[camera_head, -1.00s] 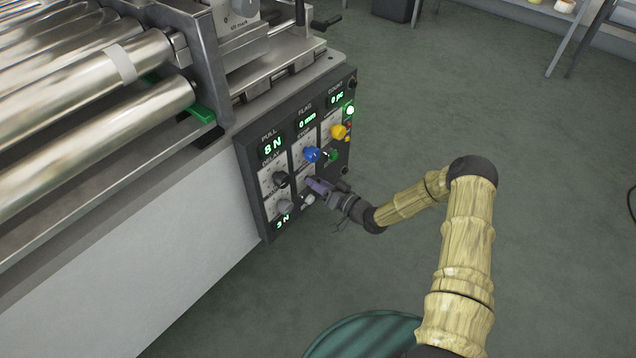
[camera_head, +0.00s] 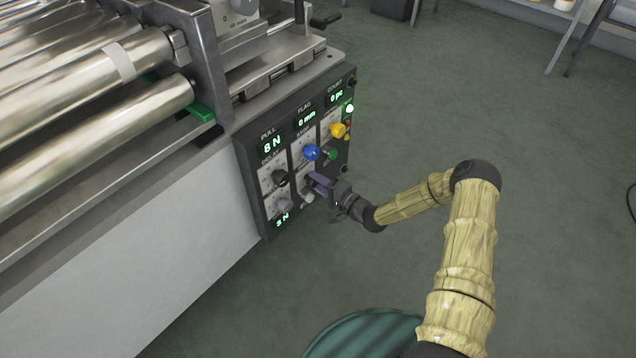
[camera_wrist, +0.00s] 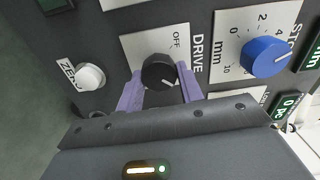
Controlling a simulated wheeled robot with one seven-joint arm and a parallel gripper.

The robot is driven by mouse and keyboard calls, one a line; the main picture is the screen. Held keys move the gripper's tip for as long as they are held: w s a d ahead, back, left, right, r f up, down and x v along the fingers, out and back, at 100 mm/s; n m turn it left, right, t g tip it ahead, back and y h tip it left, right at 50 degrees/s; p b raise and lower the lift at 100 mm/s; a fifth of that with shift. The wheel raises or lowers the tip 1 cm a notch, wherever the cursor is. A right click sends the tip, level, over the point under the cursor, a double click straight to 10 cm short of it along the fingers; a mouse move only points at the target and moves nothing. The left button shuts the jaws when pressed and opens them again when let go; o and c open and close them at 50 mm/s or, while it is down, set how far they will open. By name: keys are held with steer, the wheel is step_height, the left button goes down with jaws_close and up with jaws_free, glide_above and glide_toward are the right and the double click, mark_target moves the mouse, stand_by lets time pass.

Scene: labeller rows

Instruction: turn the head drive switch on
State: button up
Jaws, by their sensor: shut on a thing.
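The head drive switch is a black round knob (camera_wrist: 157,69) on a pale plate marked DRIVE and OFF in the wrist view. A white mark on the knob points toward the lower right of that picture, away from the OFF label. My gripper (camera_wrist: 160,84) has one purple finger on each side of the knob and is shut on it. In the head view my gripper (camera_head: 316,181) reaches the lower middle of the dark control panel (camera_head: 243,160), and its fingers hide the knob.
A blue knob (camera_wrist: 265,57) marked mm sits right of the switch in the wrist view, and a white ZERO button (camera_wrist: 89,76) sits left. A yellow knob (camera_head: 338,130) and lit green lamp (camera_head: 349,109) are higher on the panel. Rollers (camera_head: 90,130) lie left.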

steer(key=shift+m, duration=0.4)
steer(key=shift+f, duration=0.1)
steer(key=o, duration=1)
steer(key=shift+d, duration=0.1)
steer(key=p+v, duration=0.6)
steer(key=v, duration=1.1)
steer(key=shift+s, duration=0.2)
steer(key=shift+d, duration=0.1)
